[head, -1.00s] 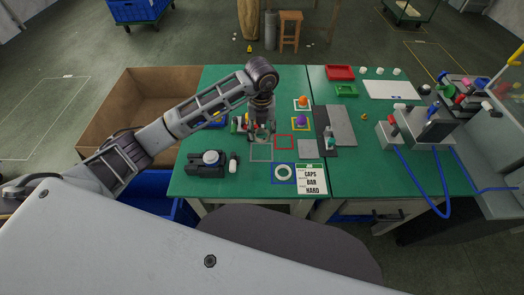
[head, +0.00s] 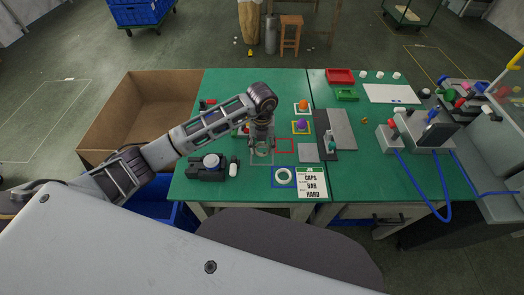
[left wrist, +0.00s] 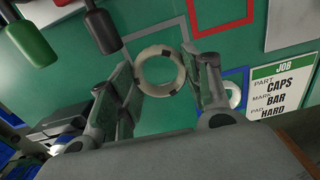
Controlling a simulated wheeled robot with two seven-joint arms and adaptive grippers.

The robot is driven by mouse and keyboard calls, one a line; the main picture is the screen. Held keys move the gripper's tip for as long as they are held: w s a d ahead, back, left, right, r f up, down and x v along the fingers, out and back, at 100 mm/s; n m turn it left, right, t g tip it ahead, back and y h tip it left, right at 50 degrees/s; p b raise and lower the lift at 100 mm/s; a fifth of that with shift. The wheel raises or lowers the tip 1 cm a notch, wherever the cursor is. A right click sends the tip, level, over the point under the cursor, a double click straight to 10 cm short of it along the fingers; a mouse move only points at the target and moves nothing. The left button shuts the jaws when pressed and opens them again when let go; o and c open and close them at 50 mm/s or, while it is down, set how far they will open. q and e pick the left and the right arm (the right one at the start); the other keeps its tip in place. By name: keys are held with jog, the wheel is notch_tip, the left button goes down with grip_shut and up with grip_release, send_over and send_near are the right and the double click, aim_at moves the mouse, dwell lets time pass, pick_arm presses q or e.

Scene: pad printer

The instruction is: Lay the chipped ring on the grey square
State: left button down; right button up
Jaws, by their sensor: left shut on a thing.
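My left gripper (head: 262,148) is shut on a pale ring with dark marks on its rim. In the left wrist view the ring (left wrist: 140,74) sits between the two fingers of the gripper (left wrist: 160,66), its hole facing the camera. The ring is over the grey-outlined square (head: 252,160), inside or close to its outline; whether it touches the table is not clear. A solid grey square (head: 308,152) lies to the right. Another white ring (head: 276,176) lies in the blue square (head: 275,185); it shows partly behind a finger in the left wrist view. My right gripper is not in view.
A red-outlined square (head: 285,138) is beside the grey outline. A job card (head: 311,184) lies at the front edge, and a black device (head: 207,172) stands at left. Orange (head: 303,103) and purple (head: 302,125) pieces stand behind.

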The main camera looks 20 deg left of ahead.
pick_arm(q)
jog(key=shift+f, duration=1.75)
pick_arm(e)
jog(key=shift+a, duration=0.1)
pick_arm(q)
jog(key=shift+f, duration=0.15)
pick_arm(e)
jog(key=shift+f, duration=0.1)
pick_arm(q)
jog(key=c, duration=0.6)
grip_release()
jog(key=shift+c, duration=0.2)
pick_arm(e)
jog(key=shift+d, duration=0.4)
